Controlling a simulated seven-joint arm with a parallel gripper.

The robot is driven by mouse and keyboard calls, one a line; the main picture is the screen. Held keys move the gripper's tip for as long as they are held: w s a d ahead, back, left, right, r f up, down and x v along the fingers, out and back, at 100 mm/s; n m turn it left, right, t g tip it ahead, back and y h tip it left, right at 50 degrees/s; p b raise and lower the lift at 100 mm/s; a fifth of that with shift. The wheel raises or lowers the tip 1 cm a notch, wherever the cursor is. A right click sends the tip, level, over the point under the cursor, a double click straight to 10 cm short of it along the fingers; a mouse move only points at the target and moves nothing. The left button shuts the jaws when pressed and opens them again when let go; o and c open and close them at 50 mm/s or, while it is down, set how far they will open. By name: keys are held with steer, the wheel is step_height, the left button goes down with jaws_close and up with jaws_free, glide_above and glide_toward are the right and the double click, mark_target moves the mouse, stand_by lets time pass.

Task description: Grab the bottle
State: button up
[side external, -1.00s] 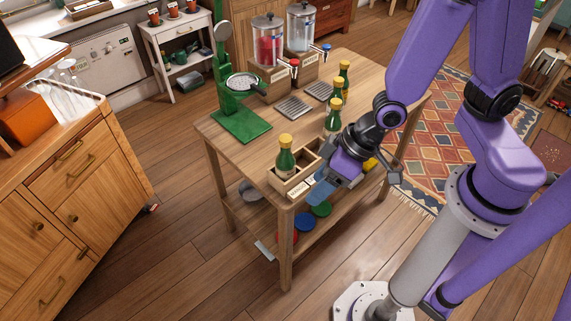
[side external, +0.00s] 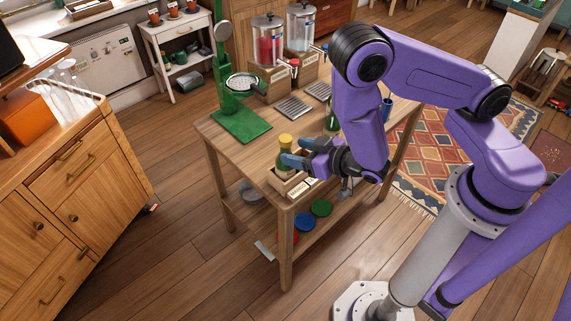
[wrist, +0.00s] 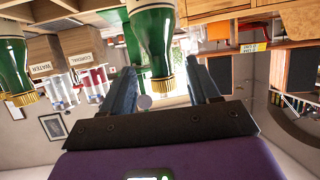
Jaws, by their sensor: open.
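A green bottle with a yellow cap (side external: 285,142) stands upright in a small wooden box (side external: 287,187) at the table's near corner. My gripper (side external: 287,160) is open beside this bottle, its blue fingers pointing left and partly covering it. The wrist view is upside down; there the bottle (wrist: 153,35) shows between the two open fingers of my gripper (wrist: 163,78). I cannot tell whether either finger touches it. A second green bottle (wrist: 13,65) shows at the left of the wrist view, and part of a bottle (side external: 332,118) shows behind my arm in the side view.
A green press (side external: 240,122) and two drink dispensers (side external: 268,50) stand farther back on the wooden table (side external: 240,155). Drip trays (side external: 294,107) lie before the dispensers. A blue cup (side external: 387,108) is right of my arm. The table's left front is clear.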

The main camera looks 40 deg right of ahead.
mark_target(281, 148)
steer(key=x, duration=0.6)
steer(key=shift+w, duration=0.2)
jaws_close()
